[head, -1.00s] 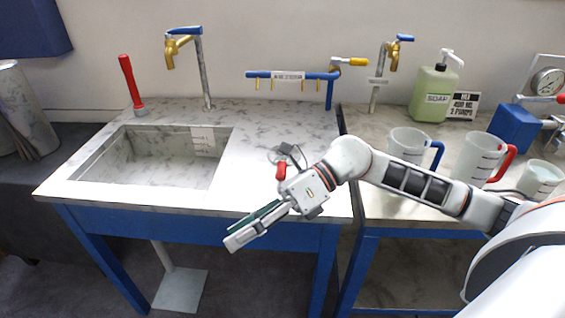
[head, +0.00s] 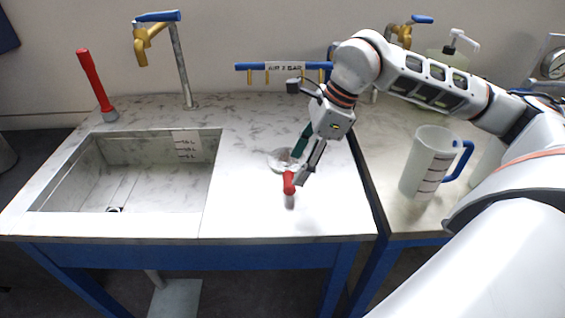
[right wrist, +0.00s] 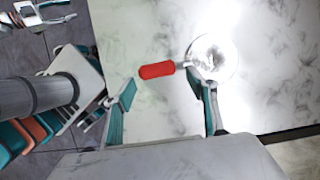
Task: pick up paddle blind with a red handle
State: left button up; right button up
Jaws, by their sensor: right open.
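The paddle blind lies flat on the marbled counter right of the sink. Its red handle (head: 289,184) points toward the front edge, and its pale round disc (head: 280,159) is partly hidden behind my gripper. My right gripper (head: 301,168) is open, pointing down just above the handle and disc. In the right wrist view the red handle (right wrist: 157,70) lies just beyond the gap between the teal-padded fingertips (right wrist: 161,86). The shiny disc (right wrist: 213,58) is past the right finger. I cannot tell whether a finger touches the blind.
The sink basin (head: 130,175) opens at left, with a red-handled tool (head: 96,85) and a brass tap (head: 150,38) behind it. A blue labelled rail (head: 283,67) stands at the back. A blue-handled jug (head: 428,160) is on the right counter. The counter around the blind is clear.

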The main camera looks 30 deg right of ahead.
aim_at(290, 178)
jog(key=shift+s+a+f, duration=0.1)
jog(key=shift+a+f, duration=0.25)
jog(key=shift+f, duration=0.35)
jog(key=x, duration=0.5)
jog(key=shift+a, duration=0.1)
jog(key=shift+r, duration=0.1)
jog(key=c, duration=1.5)
